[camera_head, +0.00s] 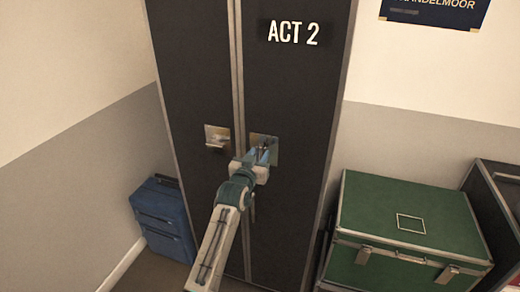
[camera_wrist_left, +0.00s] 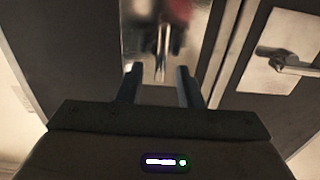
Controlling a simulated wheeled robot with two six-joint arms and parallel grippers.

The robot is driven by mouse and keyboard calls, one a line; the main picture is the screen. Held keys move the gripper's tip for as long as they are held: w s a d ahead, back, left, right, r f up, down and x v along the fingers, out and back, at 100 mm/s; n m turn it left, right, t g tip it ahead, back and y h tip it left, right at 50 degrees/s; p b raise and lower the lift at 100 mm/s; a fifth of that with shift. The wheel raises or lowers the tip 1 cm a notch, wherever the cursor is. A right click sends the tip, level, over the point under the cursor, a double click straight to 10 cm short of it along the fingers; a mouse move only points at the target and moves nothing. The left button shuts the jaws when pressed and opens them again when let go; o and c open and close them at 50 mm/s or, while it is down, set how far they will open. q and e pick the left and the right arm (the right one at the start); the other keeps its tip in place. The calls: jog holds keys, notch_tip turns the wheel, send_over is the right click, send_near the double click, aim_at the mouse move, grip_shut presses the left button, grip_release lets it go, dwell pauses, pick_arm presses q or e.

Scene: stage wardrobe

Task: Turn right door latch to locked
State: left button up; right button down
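A dark wardrobe has two doors, with "ACT 2" on the right door (camera_head: 290,80). The right door latch (camera_wrist_left: 162,62) sits on a shiny metal plate (camera_head: 272,141); in the wrist view its narrow lever looks upright, in line with the gap between my fingers. My left gripper (camera_head: 263,155) is in front of this plate and hides much of the latch in the head view. In the left wrist view the gripper (camera_wrist_left: 159,84) has its fingers apart, one on each side of the lever; I cannot tell contact. My right gripper is not in view.
The left door latch (camera_head: 217,138) has its lever lying sideways; it also shows in the wrist view (camera_wrist_left: 285,62). A blue suitcase (camera_head: 164,218) stands left of the wardrobe. A green trunk (camera_head: 405,230) and a dark case (camera_head: 500,205) stand on the right.

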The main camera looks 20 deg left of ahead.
pick_arm(q)
jog(key=shift+w, duration=0.95)
jog(key=shift+s, duration=0.1)
grip_shut()
